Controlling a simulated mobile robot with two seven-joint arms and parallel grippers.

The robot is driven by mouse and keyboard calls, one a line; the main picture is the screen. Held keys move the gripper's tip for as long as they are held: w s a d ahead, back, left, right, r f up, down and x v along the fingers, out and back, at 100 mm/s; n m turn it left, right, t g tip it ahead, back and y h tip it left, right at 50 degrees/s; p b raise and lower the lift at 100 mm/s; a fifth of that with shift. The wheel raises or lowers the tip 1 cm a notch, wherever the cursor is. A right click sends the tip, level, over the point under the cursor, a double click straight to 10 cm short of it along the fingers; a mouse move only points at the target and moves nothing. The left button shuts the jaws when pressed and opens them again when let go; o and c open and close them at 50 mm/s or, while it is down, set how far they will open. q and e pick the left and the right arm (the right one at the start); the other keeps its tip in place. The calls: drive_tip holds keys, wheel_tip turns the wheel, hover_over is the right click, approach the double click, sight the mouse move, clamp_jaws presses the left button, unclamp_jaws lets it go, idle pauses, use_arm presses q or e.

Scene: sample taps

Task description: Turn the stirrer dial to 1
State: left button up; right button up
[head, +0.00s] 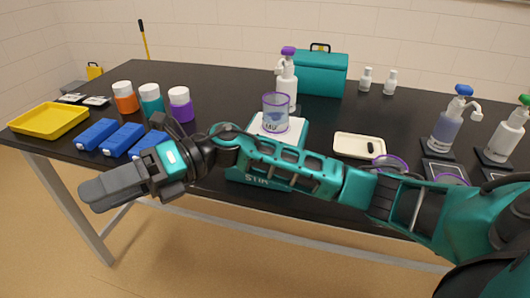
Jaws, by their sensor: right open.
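The stirrer (293,134) is a teal box with a white top, near the front edge of the black table. A clear beaker with a purple rim (275,113) stands on it. My right arm crosses in front of the stirrer and covers much of its front face; part of its lettering shows, but I cannot see the dial or its setting. My right gripper (98,192) is open and empty, past the table's front edge at the left, well away from the stirrer. My left gripper is not in view.
A yellow tray (48,120), blue blocks (122,139) and lidded jars (151,99) stand at the left. A pump bottle (287,88) and teal case (320,75) are behind the stirrer. A white tray (345,149) and more pump bottles (447,130) are at the right.

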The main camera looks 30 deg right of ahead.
drive_tip(key=w+d+f+n+h+b, duration=0.1)
drive_tip(key=w+d+n+h, duration=0.1)
drive_tip(key=d+n+h, duration=0.35)
drive_tip(key=w+d+f+n+h+b, duration=0.2)
drive_tip(key=d+h, duration=0.4)
drive_tip(key=d, duration=0.2)
drive_tip(key=w+d+r+t+h+b, duration=0.1)
drive_tip(key=d+r+h, duration=0.25)
drive_tip(key=d, duration=0.45)
drive_tip(key=w+d+r+t+h+b, duration=0.1)
drive_tip(key=d+r+h, duration=0.25)
drive_tip(key=d, duration=0.55)
drive_tip(key=shift+m, duration=0.45)
drive_tip(key=f, duration=0.3)
drive_tip(key=f+b, duration=0.1)
drive_tip(key=f, duration=0.7)
drive_tip(key=shift+w+f, duration=0.2)
drive_tip(key=shift+w, duration=0.15)
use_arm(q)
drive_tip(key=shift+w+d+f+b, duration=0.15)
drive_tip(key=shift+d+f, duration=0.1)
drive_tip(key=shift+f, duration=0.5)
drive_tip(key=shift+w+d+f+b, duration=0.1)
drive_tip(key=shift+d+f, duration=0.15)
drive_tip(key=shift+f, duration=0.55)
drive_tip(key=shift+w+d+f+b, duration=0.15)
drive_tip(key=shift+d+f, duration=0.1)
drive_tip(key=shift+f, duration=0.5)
use_arm(e)
drive_tip(key=shift+f, duration=0.75)
